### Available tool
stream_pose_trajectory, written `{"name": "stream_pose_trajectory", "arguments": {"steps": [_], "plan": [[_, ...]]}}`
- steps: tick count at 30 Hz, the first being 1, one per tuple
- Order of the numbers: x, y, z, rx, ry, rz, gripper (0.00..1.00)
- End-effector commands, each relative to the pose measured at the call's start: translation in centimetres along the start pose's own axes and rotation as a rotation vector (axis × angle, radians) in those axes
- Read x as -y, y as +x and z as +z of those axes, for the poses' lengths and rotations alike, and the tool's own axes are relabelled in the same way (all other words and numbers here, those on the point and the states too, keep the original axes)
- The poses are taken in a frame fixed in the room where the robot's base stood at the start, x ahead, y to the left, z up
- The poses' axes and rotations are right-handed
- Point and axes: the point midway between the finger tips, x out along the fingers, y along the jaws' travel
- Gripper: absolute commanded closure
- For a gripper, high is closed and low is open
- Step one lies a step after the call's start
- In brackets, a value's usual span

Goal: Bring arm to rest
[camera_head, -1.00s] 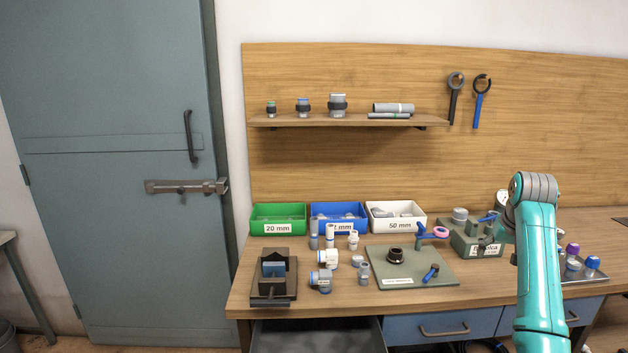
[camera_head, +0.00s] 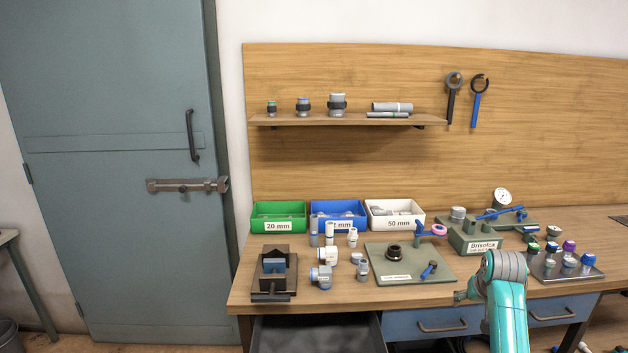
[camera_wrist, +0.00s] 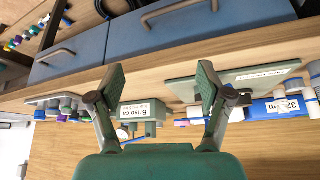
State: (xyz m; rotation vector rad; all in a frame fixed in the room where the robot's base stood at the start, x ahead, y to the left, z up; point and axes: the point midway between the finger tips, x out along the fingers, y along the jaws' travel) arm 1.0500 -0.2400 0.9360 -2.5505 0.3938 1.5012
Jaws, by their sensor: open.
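My teal arm (camera_head: 506,305) is in the lower right of the head view, in front of the bench's front edge. In the head view the arm's own links hide most of my gripper; a dark part of it (camera_head: 462,295) shows left of the arm. In the wrist view my gripper (camera_wrist: 157,88) has its two fingers wide apart with nothing between them. Beyond the fingers are the bench edge and the blue drawers (camera_wrist: 165,28). The wrist picture looks upside down.
The bench (camera_head: 340,297) holds a green fixture labelled Brisolca (camera_head: 472,240), a tray of capped fittings (camera_head: 565,268), a green plate (camera_head: 440,273) and loose fittings. Green (camera_head: 278,217), blue (camera_head: 337,216) and white (camera_head: 393,215) bins stand behind. An open drawer (camera_head: 318,334) juts out below.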

Motion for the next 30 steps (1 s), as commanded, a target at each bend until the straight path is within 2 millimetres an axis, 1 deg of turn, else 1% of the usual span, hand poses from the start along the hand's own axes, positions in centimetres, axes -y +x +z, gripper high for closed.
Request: {"name": "stream_pose_trajectory", "arguments": {"steps": [1, 3, 5, 6, 11, 12, 14, 15, 17, 18, 22, 26, 30], "plan": [[0.7, 1.8, 2.2, -0.008, -0.007, -0.004, 0.22], [1.4, 3.5, 4.5, -0.032, -0.015, -0.009, 0.22], [1.9, 4.9, 6.6, -0.052, -0.021, -0.012, 0.22], [2.3, 5.7, 8.0, -0.066, -0.026, -0.015, 0.22], [3.7, 8.4, 13.8, -0.120, -0.043, -0.027, 0.22], [4.0, 8.9, 15.3, -0.133, -0.047, -0.030, 0.22], [4.4, 9.5, 17.5, -0.154, -0.053, -0.035, 0.22], [4.8, 9.8, 19.0, -0.168, -0.057, -0.038, 0.22], [5.2, 10.2, 21.2, -0.188, -0.064, -0.043, 0.22], [5.4, 10.4, 22.7, -0.201, -0.067, -0.046, 0.22], [6.1, 10.5, 27.5, -0.245, -0.080, -0.058, 0.22], [6.6, 10.0, 32.2, -0.288, -0.092, -0.070, 0.22], [7.0, 8.7, 37.0, -0.336, -0.105, -0.084, 0.22]]}}
